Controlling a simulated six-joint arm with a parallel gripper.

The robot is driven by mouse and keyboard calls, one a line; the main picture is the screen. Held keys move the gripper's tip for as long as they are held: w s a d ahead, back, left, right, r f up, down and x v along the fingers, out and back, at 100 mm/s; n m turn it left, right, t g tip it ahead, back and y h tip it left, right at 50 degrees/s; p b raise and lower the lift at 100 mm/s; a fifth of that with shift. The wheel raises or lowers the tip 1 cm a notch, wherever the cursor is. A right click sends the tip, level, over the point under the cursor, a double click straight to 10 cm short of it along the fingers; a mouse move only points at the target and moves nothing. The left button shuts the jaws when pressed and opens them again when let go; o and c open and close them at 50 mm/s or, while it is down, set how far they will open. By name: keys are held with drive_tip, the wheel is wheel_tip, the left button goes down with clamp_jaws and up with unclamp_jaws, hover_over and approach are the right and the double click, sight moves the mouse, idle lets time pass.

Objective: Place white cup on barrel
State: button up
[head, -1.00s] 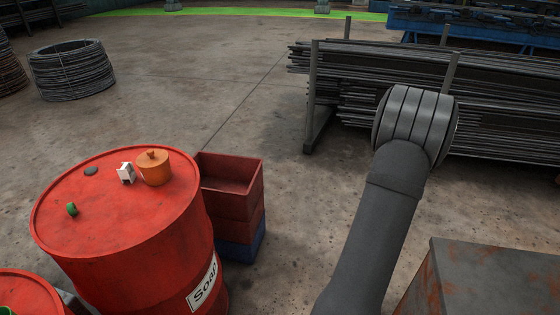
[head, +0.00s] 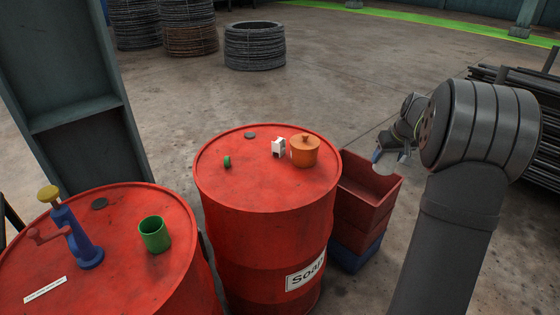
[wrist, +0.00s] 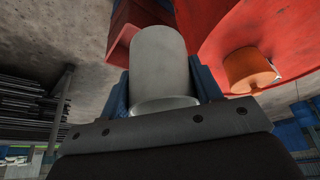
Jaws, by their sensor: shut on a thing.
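A white cup (wrist: 160,62) fills the middle of the wrist view, between the two blue fingers of my gripper (wrist: 164,88), which is shut on it. In the head view my gripper (head: 386,152) is small and partly hidden behind my arm, above the right side of a red crate. The red barrel (head: 262,185) with a "Soap" label stands left of my gripper, with clear space between. In the wrist view the barrel (wrist: 215,22) shows at upper right, beyond the cup.
An orange lidded pot (head: 305,152), a small white box (head: 278,147) and a green item (head: 227,161) are on the barrel; its front top is clear. The red crate (head: 372,205) stands right of it. Another barrel (head: 110,265) at left bears a green cup (head: 155,234) and a blue grinder (head: 85,245).

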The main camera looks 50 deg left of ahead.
drive_tip(key=s+a+n+g+y, duration=0.15)
drive_tip(key=s+a+n, duration=0.35)
drive_tip(key=s+a, duration=1.35)
drive_tip(key=shift+h, duration=0.25)
drive_tip(key=s+a+f, duration=0.4)
drive_tip(key=a, duration=0.1)
drive_tip(key=s+a+f, duration=0.2)
drive_tip(key=s+a, duration=0.1)
drive_tip(key=shift+a+f, duration=0.25)
drive_tip(key=shift+f, duration=1.9)
drive_tip(key=shift+f, duration=0.15)
drive_tip(key=o, duration=1)
drive_tip(key=shift+c, duration=0.2)
